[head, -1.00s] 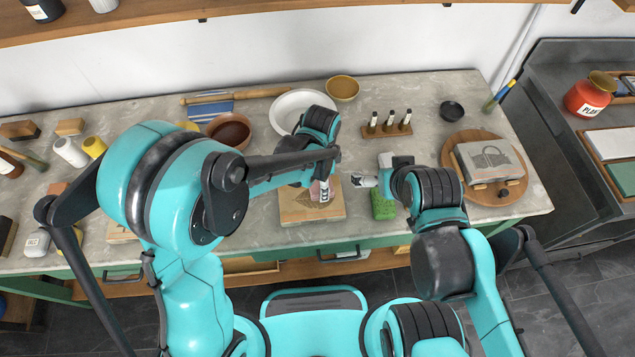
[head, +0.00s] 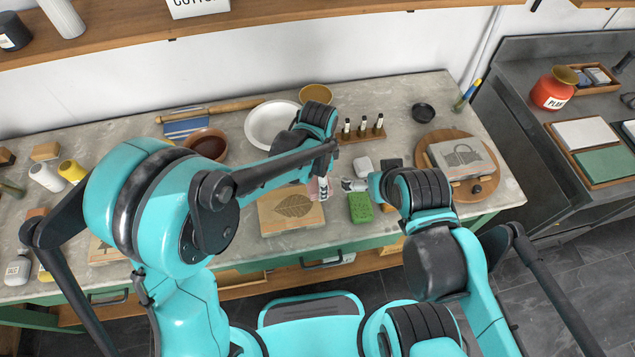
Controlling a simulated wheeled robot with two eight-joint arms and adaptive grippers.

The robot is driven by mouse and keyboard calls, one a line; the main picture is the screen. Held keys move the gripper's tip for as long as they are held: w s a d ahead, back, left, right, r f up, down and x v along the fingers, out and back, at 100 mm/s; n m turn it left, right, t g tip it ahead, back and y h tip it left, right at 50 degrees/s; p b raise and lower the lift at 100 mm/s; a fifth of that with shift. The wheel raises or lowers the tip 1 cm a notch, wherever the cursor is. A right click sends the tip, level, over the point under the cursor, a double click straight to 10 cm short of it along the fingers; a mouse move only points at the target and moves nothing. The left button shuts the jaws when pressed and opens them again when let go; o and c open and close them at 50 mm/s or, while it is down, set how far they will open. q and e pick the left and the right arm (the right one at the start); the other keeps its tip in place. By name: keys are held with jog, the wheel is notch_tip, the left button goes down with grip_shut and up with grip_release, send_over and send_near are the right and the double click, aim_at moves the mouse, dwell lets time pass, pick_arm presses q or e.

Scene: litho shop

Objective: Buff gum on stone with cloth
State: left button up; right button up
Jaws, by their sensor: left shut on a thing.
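The stone (head: 278,222) with a dark leaf drawing lies on the worktop in front of me, its face mostly bare. My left gripper (head: 322,188) is at the stone's far right corner, pointing down and shut on a small pinkish cloth (head: 313,187). The arm partly hides the cloth, and I cannot tell whether it touches the stone. My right gripper (head: 352,185) points left, close beside the left one, above the worktop. Its fingertips are too small to tell whether they are open.
A white bowl (head: 258,139), a brown bowl (head: 207,142) and a rack of small bottles (head: 372,137) stand behind. A second stone (head: 446,155) sits on a round board (head: 485,189) at right.

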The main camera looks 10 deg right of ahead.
pick_arm(q)
jog(key=r, duration=0.1)
jog(key=r+p, duration=0.1)
jog(key=shift+d+r+p, duration=0.2)
jog(key=shift+r+p, duration=0.65)
jog(key=shift+r, duration=0.35)
jog(key=shift+a, duration=0.1)
